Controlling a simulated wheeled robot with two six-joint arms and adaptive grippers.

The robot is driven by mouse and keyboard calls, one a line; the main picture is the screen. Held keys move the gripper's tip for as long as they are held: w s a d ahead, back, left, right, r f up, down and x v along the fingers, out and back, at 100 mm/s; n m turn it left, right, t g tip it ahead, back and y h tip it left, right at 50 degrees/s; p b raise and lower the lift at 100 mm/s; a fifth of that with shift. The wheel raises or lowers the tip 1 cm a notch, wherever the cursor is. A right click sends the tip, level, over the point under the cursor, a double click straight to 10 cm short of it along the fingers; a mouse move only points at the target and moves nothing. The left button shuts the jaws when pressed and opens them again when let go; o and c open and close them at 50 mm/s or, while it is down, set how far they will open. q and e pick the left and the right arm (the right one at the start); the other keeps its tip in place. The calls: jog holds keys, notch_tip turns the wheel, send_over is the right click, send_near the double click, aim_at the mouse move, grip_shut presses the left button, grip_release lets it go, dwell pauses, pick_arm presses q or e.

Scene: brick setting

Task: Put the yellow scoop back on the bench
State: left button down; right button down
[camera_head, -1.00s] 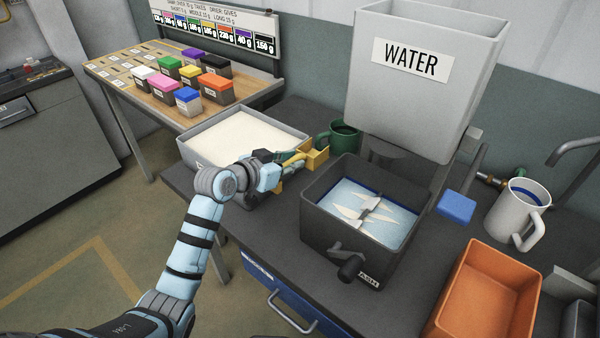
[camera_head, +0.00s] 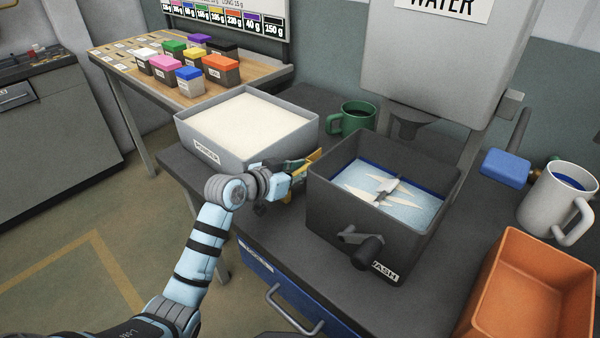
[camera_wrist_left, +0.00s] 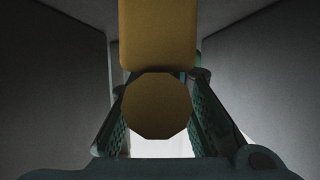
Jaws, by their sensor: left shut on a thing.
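My left gripper (camera_head: 300,170) is shut on the yellow scoop (camera_head: 314,157). It is low between the grey powder bin and the dark wash box, at or close above the dark bench (camera_head: 255,225). In the left wrist view, the yellow scoop (camera_wrist_left: 158,100) fills the space between the two green-dark fingers. Most of the scoop is hidden by the gripper and the wash box in the head view. I cannot tell whether the scoop touches the bench. My right gripper is not in view.
The powder bin (camera_head: 200,150) is full of white powder. The wash box (camera_head: 320,210) holds water and a paddle, with a crank in front. A green mug (camera_head: 350,119) stands behind. An orange tray (camera_head: 490,295) and a white mug (camera_head: 553,200) stand right. The bench gap is narrow.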

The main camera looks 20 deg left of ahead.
pick_arm(q)
jog(key=shift+r, duration=0.1)
jog(key=shift+f, duration=0.6)
jog(key=c, duration=1.4)
grip_release()
